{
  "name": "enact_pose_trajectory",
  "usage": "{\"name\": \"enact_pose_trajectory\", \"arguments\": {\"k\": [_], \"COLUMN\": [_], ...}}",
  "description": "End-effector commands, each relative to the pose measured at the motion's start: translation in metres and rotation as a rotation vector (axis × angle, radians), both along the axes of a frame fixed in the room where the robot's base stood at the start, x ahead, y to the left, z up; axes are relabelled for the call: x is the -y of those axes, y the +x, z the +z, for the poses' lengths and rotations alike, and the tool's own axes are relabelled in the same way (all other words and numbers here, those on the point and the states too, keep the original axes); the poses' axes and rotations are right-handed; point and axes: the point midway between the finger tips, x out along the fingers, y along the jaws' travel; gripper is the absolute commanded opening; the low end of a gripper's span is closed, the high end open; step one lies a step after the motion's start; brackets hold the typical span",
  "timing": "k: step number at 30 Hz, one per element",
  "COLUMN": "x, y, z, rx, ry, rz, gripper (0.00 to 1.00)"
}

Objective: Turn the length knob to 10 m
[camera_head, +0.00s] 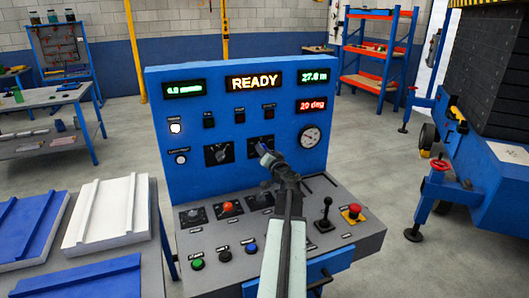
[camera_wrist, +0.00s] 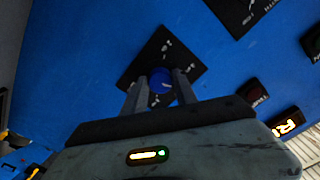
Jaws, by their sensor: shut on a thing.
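My gripper (camera_head: 264,151) reaches up to the upright blue panel (camera_head: 185,110), at the right of two dark dial plates. In the wrist view its two fingers (camera_wrist: 160,80) are closed on either side of a blue knob (camera_wrist: 160,88). The knob sits on a black square plate with white marks (camera_wrist: 183,65). The knob's label and pointer are not readable, and in the head view my gripper covers most of it. The green display (camera_head: 312,75) at the panel's upper right reads about 27.0 m.
The other dial (camera_head: 217,154) is just left of my gripper. A READY display (camera_head: 254,82), a red display reading about 29 deg (camera_head: 311,105) and a round gauge (camera_head: 311,137) are on the panel. Below, the sloped console carries buttons, a joystick (camera_head: 325,214) and a red stop button (camera_head: 353,213).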

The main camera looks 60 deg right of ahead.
Motion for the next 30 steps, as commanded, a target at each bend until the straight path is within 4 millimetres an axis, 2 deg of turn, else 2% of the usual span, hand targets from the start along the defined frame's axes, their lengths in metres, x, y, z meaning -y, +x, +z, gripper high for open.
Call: {"name": "enact_pose_trajectory", "arguments": {"k": [30], "x": [-0.0001], "y": [-0.0019], "z": [0.0008], "rx": [0.569], "ry": [0.772], "rz": [-0.004], "gripper": [0.00]}}
